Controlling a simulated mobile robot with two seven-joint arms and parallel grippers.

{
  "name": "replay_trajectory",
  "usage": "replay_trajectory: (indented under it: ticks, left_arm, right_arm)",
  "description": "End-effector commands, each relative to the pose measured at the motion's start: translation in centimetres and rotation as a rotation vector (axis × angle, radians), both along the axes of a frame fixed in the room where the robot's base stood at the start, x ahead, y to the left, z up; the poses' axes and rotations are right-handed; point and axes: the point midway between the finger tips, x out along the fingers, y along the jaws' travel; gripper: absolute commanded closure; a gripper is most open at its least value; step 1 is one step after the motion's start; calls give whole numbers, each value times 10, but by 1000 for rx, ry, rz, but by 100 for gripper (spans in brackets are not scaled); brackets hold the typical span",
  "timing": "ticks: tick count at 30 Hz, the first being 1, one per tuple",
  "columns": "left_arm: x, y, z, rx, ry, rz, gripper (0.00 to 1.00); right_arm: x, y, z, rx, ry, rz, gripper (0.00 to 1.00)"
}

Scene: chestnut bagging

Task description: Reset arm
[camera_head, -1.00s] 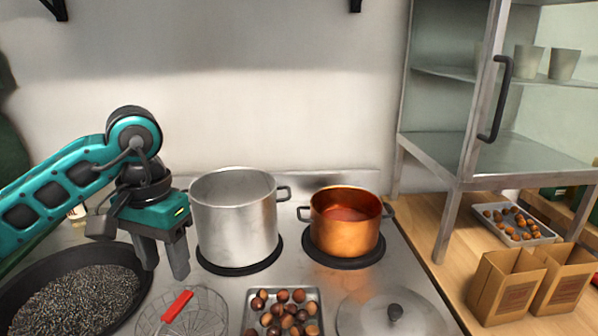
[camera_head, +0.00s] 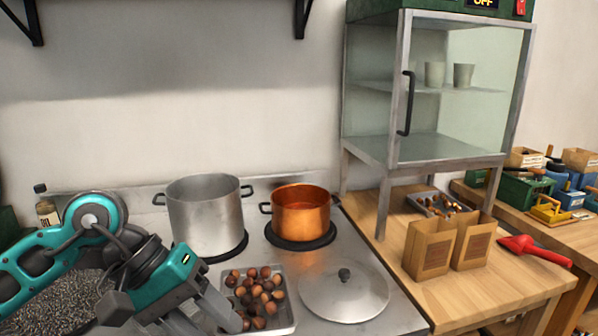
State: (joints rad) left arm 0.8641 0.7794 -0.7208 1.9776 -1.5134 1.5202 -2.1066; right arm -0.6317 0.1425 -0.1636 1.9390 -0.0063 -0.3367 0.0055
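My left arm, teal and grey, comes in from the left. Its gripper (camera_head: 202,318) is low in the head view, just left of the chestnut tray. Its fingers look apart with nothing between them, though the bottom edge cuts part of them off. The metal tray (camera_head: 285,327) holds several brown chestnuts (camera_head: 258,292). My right gripper is out of view.
A steel pot (camera_head: 205,215) and a copper pot (camera_head: 301,213) stand on the stove behind a round lid (camera_head: 344,293). A black pan is partly hidden by my arm.

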Motion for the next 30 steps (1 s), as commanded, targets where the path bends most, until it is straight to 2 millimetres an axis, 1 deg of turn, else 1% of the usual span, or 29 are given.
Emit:
replay_trajectory:
  ticks: [1,3,5,6,8,9,11,13,15,17,18,20,21,23,24,25,26,27,29,30]
  left_arm:
    - [-10,-26,4,-133,70,44,49]
    - [-20,-57,20,-324,183,124,49]
    - [-27,-79,37,-485,302,198,49]
    - [-29,-90,49,-590,390,248,49]
    - [-31,-101,69,-743,535,325,49]
    - [-30,-106,82,-842,639,377,49]
    - [-27,-108,101,-986,805,455,49]
    - [-18,-103,120,-1145,1012,546,49]
    - [-6,-91,132,-1298,1232,635,49]
    - [7,-77,137,-1424,1429,710,49]
    - [16,-66,138,-1506,1563,759,49]
    - [29,-47,132,-1626,1771,829,49]
    - [37,-34,126,-1704,1909,872,49]
    - [47,-13,110,-1819,2119,936,49]
    - [52,0,96,-1896,2261,973,49]
    - [55,11,84,1848,-2239,-947,49]
    - [57,21,71,1761,-2165,-899,49]
    - [58,33,52,1650,-2063,-835,49]
    - [54,50,20,1494,-1901,-742,49]
    - [48,61,-3,1397,-1787,-680,49]
  right_arm:
    - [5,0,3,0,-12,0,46]
    - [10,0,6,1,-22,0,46]
    - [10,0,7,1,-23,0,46]
    - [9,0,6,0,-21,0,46]
    - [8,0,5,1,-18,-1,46]
    - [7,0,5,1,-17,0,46]
    - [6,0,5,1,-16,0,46]
    - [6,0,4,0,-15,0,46]
    - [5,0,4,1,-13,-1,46]
    - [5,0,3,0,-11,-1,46]
    - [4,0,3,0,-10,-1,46]
    - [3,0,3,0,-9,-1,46]
    - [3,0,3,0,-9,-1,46]
    - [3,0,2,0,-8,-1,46]
    - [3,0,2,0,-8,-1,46]
    - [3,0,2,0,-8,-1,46]
    - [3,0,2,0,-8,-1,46]
    - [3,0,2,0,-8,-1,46]
    - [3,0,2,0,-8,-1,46]
    - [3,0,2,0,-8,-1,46]
